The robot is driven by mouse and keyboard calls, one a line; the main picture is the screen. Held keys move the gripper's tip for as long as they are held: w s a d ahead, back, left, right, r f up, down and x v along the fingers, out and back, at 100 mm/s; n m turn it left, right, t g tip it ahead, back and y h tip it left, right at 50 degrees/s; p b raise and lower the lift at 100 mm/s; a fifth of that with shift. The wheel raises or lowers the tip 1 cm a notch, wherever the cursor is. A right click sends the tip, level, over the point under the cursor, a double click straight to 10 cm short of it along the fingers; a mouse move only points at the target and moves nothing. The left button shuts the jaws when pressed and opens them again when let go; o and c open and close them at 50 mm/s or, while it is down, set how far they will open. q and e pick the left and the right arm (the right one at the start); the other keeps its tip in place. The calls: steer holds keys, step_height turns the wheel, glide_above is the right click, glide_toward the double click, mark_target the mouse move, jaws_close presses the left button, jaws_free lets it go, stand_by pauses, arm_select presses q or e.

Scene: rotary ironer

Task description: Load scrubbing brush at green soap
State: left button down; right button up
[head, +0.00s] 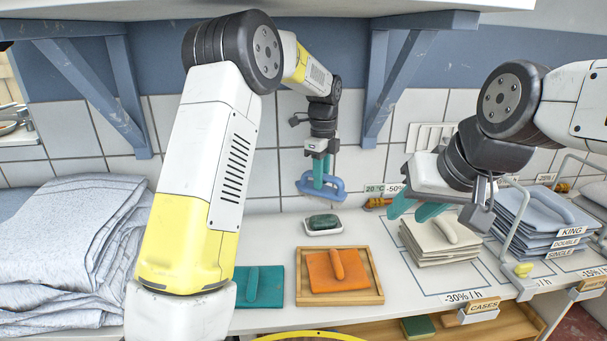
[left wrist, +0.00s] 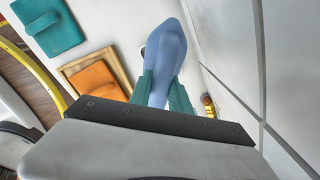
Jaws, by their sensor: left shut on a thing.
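The scrubbing brush (head: 333,191) is blue. In the left wrist view the brush (left wrist: 166,50) stands between the teal fingers (left wrist: 162,92). In the left wrist view the brush hides most of the soap. My right gripper (head: 417,208) is at the right above the pale cloth stack, fingers apart and empty.
An orange pad with a handle (head: 338,272) lies in a wooden tray (head: 376,295) in front of the soap. A teal pad (head: 262,286) lies left of it. Pale folded cloths (head: 440,238) and blue-grey stacks (head: 535,215) stand right.

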mark_target(326, 189)
arm_select(q)
steer(key=shift+d+f+m, duration=0.15)
steer(key=shift+d+m, duration=0.15)
steer(key=shift+d, duration=0.4)
steer(key=shift+f, duration=2.85)
steer(key=shift+f, duration=0.55)
steer(key=shift+r, duration=3.55)
steer(key=shift+s, duration=0.15)
